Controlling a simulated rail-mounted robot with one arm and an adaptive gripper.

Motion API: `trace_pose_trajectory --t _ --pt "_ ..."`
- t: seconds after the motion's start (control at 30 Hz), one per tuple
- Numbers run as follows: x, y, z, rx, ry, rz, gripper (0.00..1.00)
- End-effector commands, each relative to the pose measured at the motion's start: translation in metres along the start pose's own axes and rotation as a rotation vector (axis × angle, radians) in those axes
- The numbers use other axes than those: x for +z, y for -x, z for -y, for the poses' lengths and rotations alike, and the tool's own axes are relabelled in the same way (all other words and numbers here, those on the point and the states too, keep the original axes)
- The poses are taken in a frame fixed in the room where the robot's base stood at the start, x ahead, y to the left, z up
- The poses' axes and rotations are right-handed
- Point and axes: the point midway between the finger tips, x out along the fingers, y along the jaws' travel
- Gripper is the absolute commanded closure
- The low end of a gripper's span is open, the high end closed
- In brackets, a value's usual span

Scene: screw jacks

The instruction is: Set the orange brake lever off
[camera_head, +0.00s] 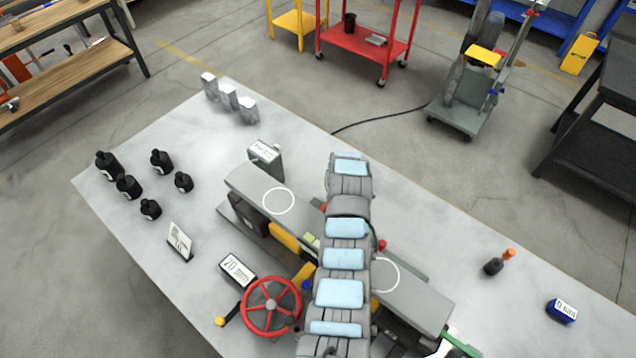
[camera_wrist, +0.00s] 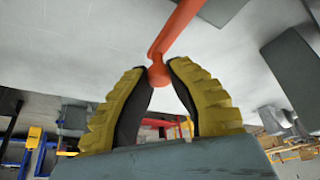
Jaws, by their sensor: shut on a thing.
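The orange brake lever (camera_wrist: 180,28) crosses the top of the wrist view, and its rounded end sits between my fingertips. My gripper (camera_wrist: 158,72) has black fingers with ribbed yellow backs, and its tips are closed on that rounded end. In the head view my arm covers the middle of the screw jack, so my gripper and most of the lever are hidden there. The jack shows a grey top beam (camera_head: 247,186) with white circles and a red handwheel (camera_head: 271,307) at the front.
The jack stands on a light grey table (camera_head: 110,185). Several black weights (camera_head: 128,187) stand at the left, with a "20 mm" sign (camera_head: 237,270) near the handwheel. At the right are an orange-topped black object (camera_head: 494,266) and a blue block (camera_head: 562,310).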

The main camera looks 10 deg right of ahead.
Motion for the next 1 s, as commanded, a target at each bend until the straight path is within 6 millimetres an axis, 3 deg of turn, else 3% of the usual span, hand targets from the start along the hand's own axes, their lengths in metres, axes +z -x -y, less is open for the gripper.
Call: trace_pose_trajectory --t 0.47,0.5,0.57,0.6,1.0 --pt "0.0038 -0.0012 -0.0083 0.009 -0.019 0.004 1.0" --pt "0.0038 -0.0012 -0.0083 0.01 -0.019 0.004 0.7" --pt "0.0036 -0.001 -0.0081 0.009 -0.018 0.004 0.53" --pt "0.0032 -0.0008 -0.0078 0.009 -0.018 0.003 0.49" --pt "0.0012 0.0028 -0.0068 0.007 -0.017 -0.001 0.49"
